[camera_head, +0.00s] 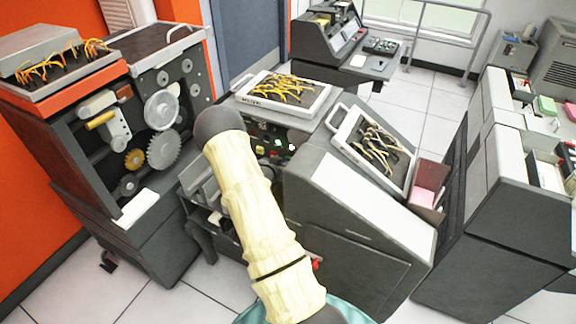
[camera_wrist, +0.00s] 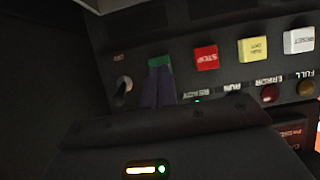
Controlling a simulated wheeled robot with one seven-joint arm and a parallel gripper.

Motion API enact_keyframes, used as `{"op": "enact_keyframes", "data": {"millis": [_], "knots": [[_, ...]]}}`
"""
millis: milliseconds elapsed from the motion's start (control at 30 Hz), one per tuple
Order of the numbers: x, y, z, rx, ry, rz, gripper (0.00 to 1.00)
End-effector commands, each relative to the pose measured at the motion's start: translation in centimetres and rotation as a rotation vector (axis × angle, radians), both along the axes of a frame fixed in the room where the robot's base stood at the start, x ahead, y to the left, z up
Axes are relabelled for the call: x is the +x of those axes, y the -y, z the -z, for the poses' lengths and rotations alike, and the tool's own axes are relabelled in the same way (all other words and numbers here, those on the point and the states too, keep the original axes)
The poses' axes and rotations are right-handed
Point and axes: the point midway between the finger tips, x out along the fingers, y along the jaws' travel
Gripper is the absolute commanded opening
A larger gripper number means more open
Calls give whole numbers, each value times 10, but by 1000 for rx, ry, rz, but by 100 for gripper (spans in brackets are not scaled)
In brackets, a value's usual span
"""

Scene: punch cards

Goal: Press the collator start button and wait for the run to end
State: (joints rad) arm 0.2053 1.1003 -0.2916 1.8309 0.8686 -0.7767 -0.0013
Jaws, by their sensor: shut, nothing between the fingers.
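In the wrist view, the start button (camera_wrist: 160,61) shows as a green cap at the left of a row on the dark collator panel. My gripper (camera_wrist: 160,75) is shut and empty, its two dark fingers together right in front of the green cap and covering its lower part. I cannot tell whether the tips touch it. The small green lamp (camera_wrist: 197,100) by the READY label is lit. In the head view, the collator (camera_head: 340,205) stands in the middle, and my arm hides the gripper and part of its panel (camera_head: 277,140).
Right of the green cap are a red STOP button (camera_wrist: 206,57), a yellow button (camera_wrist: 254,50) and a white RESET button (camera_wrist: 299,42). A toggle (camera_wrist: 123,88) sits to the left. Wire-filled trays (camera_head: 370,150) top the machines. A geared machine (camera_head: 130,150) stands left, grey cabinets (camera_head: 500,220) right.

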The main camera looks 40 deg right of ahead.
Motion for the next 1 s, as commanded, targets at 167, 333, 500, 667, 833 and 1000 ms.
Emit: {"op": "enact_keyframes", "data": {"millis": [167,333,500,667,833,1000], "knots": [[2,5,2,-1,0,0,0],[2,5,1,-1,0,0,0],[2,5,2,-1,0,0,0],[3,7,2,-2,1,0,0],[3,8,1,-1,0,0,0],[-3,-11,-8,1,0,-2,0]]}}
